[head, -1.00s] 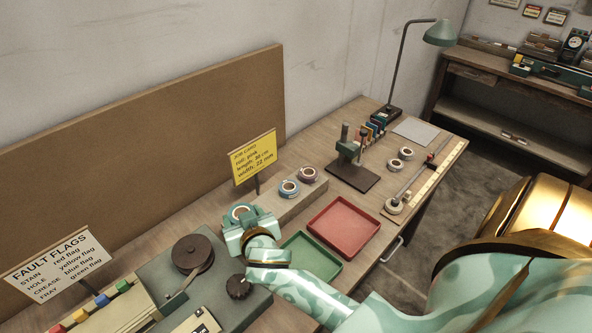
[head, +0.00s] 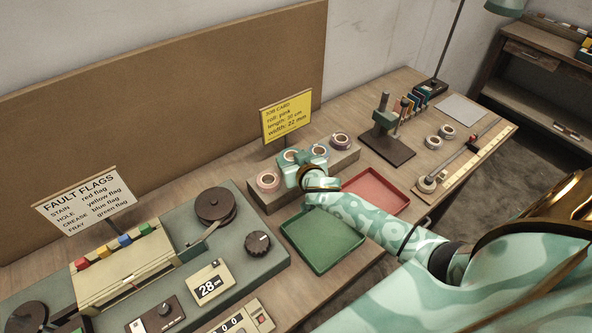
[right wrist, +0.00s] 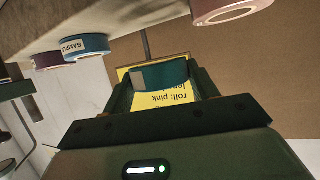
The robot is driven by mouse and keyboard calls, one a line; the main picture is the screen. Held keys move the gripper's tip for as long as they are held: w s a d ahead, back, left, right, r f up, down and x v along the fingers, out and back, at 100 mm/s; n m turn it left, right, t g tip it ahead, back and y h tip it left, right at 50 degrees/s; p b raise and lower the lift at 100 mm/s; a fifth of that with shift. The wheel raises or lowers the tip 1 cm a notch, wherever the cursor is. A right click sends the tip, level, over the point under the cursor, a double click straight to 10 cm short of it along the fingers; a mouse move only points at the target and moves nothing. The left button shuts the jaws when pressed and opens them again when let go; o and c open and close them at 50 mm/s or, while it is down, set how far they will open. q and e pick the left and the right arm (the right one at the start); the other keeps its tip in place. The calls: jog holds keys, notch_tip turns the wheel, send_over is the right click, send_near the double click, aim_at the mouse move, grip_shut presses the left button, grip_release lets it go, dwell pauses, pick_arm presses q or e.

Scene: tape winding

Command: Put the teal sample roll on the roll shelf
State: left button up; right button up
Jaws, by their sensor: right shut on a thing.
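My right gripper (head: 292,161) is shut on the teal sample roll (head: 290,156) at the roll shelf (head: 289,190), between the pink roll and the blue roll. In the right wrist view the teal roll (right wrist: 163,76) sits between the two fingers, in front of the yellow card. The gripper hides the roll's lower part in the head view, so I cannot tell whether it touches the shelf. The pink roll (head: 268,181) is at the shelf's left end. The blue roll (head: 320,150) and the purple roll (head: 341,140) stand to the right. My left gripper is out of view.
A yellow job card (head: 287,116) stands behind the shelf. A green tray (head: 322,240) and a red tray (head: 376,190) lie in front. The winding machine (head: 232,240) is at the left, and a dark-based stand (head: 388,148) is at the right.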

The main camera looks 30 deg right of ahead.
jog(key=shift+w+d+f, duration=0.35)
jog(key=shift+d+f, duration=0.15)
jog(key=shift+f, duration=0.2)
jog(key=shift+w+d+f+b, duration=0.15)
jog(key=shift+f+b, duration=0.35)
jog(key=shift+f, duration=0.45)
jog(key=shift+d+f+b, duration=0.15)
jog(key=shift+f+b, duration=0.35)
jog(key=shift+f, duration=0.45)
jog(key=shift+f, duration=0.2)
jog(key=o, duration=0.7)
jog(key=shift+r, duration=0.1)
